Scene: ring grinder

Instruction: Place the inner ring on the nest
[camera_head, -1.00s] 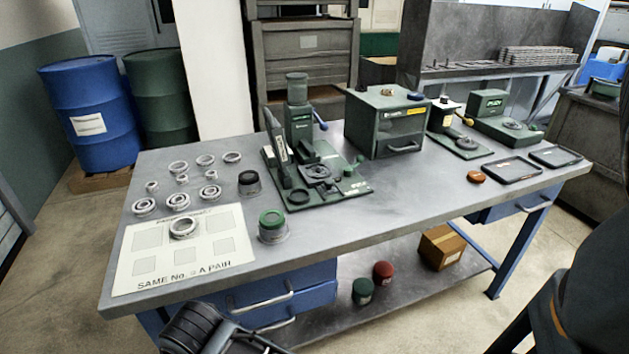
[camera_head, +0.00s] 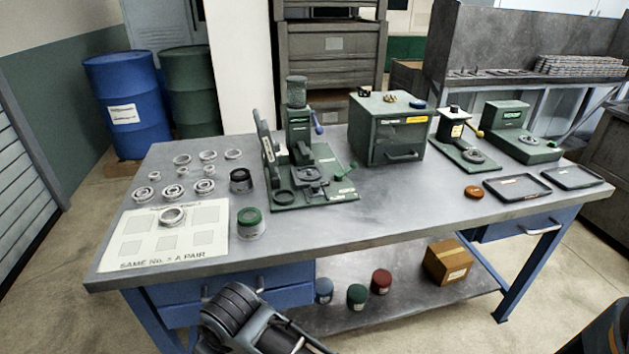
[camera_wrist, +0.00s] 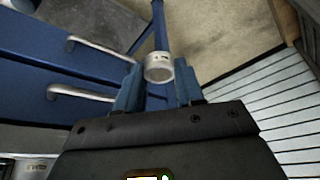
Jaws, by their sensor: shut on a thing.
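My gripper (camera_wrist: 157,78) shows in the wrist view with its two blue fingers shut on a small silver ring (camera_wrist: 158,66), which has dark marking on its side. The ring is held in front of the bench's blue drawers, clear of any surface. In the head view my arm is low in front of the bench, and the fingertips and held ring cannot be made out. A green fixture (camera_head: 342,190) stands mid-bench with a dark round seat (camera_head: 309,173) on its base. I cannot tell for sure which seat is the nest.
Several loose rings (camera_head: 182,159) lie at the bench's back left. A white card (camera_head: 140,245) carries one larger ring (camera_head: 172,216). A green-topped pot (camera_head: 251,222) stands between card and fixture. A green cabinet (camera_head: 390,125) is right of the fixture. The bench top (camera_head: 390,215) is clear at front centre.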

